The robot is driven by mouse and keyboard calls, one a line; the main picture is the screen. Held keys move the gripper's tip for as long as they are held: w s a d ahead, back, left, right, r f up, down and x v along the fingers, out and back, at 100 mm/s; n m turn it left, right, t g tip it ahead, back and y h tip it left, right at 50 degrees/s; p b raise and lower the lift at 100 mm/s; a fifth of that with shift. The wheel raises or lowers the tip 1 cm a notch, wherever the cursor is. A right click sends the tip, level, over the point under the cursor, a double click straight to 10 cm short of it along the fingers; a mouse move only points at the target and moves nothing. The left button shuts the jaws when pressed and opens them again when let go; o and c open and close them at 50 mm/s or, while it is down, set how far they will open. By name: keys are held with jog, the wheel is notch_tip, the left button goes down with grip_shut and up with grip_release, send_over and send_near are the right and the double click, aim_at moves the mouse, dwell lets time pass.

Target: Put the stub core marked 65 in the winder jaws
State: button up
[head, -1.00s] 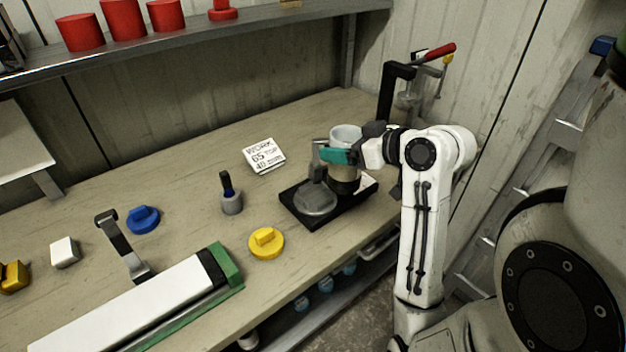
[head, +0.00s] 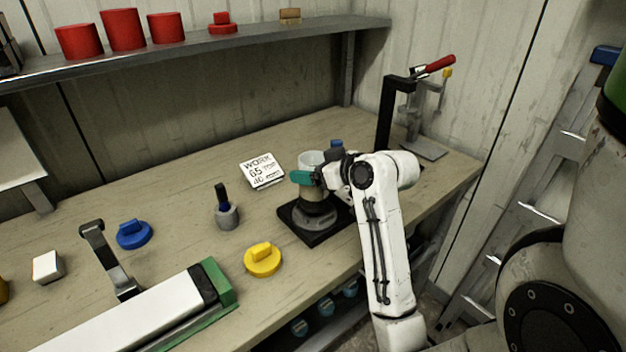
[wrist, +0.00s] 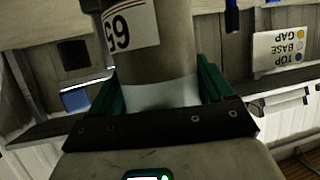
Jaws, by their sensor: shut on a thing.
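My gripper (head: 304,178) has teal fingers shut around the stub core (head: 312,192), a beige cylinder with a pale, glassy upper end. In the wrist view the core (wrist: 160,65) stands between the fingers (wrist: 160,95), with a white label that reads as an upside-down 65. In the head view the core is upright over a round grey fixture (head: 316,222) on a black tray (head: 291,216). I cannot tell if the core touches the fixture. Which part is the winder jaws is not clear; a black-framed clamp with a red handle (head: 437,64) stands at the back right.
Red cylinders (head: 123,29) line the shelf. The bench behind the card is clear.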

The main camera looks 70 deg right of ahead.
jog(key=shift+f, duration=1.45)
jog(key=shift+f, duration=0.1)
jog(key=o, duration=0.9)
jog(key=v, duration=1.2)
